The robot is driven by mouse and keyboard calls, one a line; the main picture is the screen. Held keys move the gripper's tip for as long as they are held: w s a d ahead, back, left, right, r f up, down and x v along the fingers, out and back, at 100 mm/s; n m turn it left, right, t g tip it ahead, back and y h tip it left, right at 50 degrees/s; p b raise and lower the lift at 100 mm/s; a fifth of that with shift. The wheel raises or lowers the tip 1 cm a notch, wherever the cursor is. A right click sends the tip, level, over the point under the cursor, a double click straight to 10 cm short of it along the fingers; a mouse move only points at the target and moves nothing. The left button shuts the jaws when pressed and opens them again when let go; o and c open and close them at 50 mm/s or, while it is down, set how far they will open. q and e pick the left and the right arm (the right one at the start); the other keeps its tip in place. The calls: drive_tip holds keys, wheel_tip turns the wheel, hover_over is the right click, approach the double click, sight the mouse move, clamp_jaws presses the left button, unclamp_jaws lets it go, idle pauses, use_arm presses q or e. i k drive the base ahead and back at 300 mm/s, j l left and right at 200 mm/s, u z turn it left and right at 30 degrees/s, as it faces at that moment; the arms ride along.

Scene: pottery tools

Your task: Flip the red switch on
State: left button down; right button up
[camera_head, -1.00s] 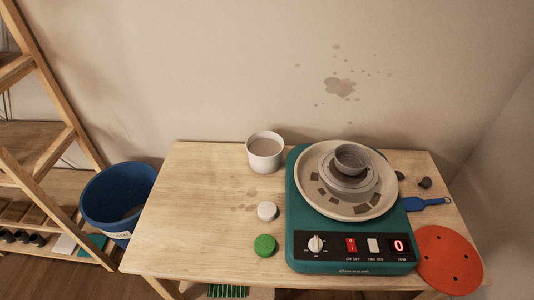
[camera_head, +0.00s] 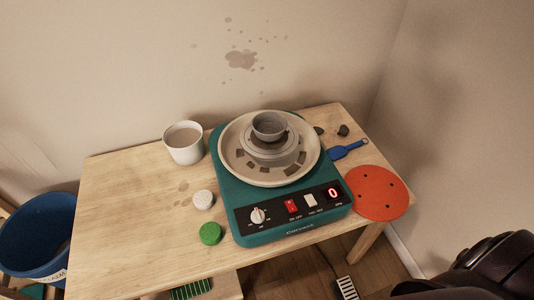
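The teal pottery wheel (camera_head: 240,222) stands on the wooden table with a black control panel along its front. The red switch (camera_head: 292,207) sits on that panel, between the white knob (camera_head: 258,215) and a white switch (camera_head: 310,201). A red digit shows on the small display (camera_head: 333,192) at the panel's right end. A grey clay bowl (camera_head: 269,126) rests at the middle of the wheel's round tray (camera_head: 233,150). A dark part of my own arm shows at the lower right, well apart from the wheel. Neither gripper's fingers are in view.
A white cup (camera_head: 184,146), a white round piece (camera_head: 203,200) and a green round piece (camera_head: 210,234) are left of the wheel. A red-orange disc (camera_head: 377,193) and a blue tool (camera_head: 348,150) lie right of it. A blue bucket (camera_head: 30,240) stands left of the table (camera_head: 125,215).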

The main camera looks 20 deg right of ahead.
sight(291, 208)
drive_tip(key=z, duration=0.9)
